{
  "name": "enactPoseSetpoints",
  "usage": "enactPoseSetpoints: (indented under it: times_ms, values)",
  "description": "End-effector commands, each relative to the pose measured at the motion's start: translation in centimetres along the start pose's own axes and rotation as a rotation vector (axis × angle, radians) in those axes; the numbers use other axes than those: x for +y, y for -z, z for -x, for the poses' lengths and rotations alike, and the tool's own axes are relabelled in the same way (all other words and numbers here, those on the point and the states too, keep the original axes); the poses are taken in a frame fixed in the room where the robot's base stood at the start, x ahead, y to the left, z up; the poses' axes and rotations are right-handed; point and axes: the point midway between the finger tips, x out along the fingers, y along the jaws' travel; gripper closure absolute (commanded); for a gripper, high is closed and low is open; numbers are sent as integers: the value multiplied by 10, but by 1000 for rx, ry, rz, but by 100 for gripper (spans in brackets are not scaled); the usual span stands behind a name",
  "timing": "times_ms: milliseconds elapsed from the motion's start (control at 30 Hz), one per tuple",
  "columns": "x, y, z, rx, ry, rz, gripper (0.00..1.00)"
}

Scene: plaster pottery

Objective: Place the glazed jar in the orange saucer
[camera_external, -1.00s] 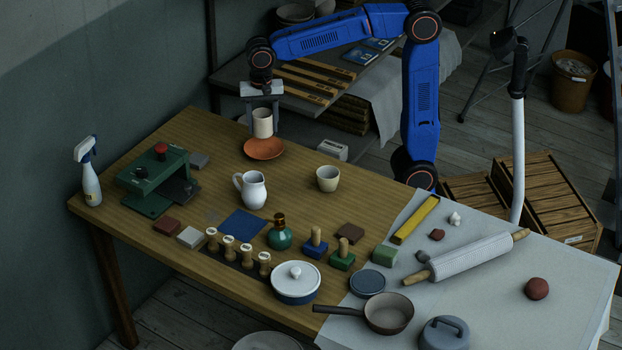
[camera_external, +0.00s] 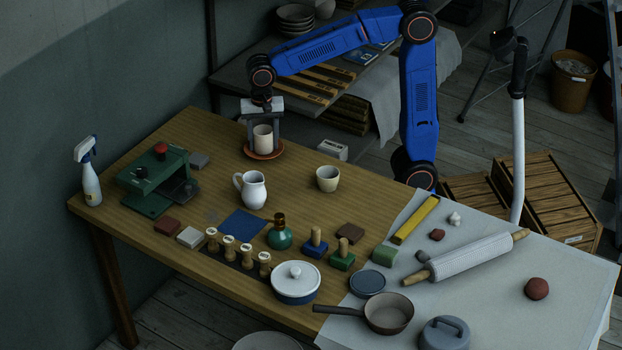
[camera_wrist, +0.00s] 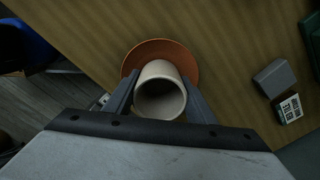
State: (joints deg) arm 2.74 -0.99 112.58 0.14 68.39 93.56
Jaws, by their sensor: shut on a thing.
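The glazed jar (camera_external: 263,139) is a pale cream cylinder, upright between the two fingers of my gripper (camera_external: 263,135). My gripper is shut on it from above. The orange saucer (camera_external: 277,154) lies on the wooden table under the jar, near the back edge. In the wrist view the jar (camera_wrist: 158,92) shows its open mouth between the fingers (camera_wrist: 160,102), and the saucer (camera_wrist: 152,46) shows behind it. The jar's base is low over the saucer or on it; I cannot tell if they touch.
A white pitcher (camera_external: 252,190) and a small beige cup (camera_external: 328,179) stand in front of the saucer. A green press (camera_external: 157,175) stands to the left. A shelf (camera_external: 300,108) lies behind the table.

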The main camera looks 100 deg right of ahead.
Motion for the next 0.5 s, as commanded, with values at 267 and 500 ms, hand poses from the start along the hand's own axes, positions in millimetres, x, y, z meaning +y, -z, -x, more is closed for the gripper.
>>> enactPoseSetpoints:
  times_ms: [267,500]
  values:
    - [0,0,-3,0,0,0,42]
    - [0,0,-2,0,0,0,42]
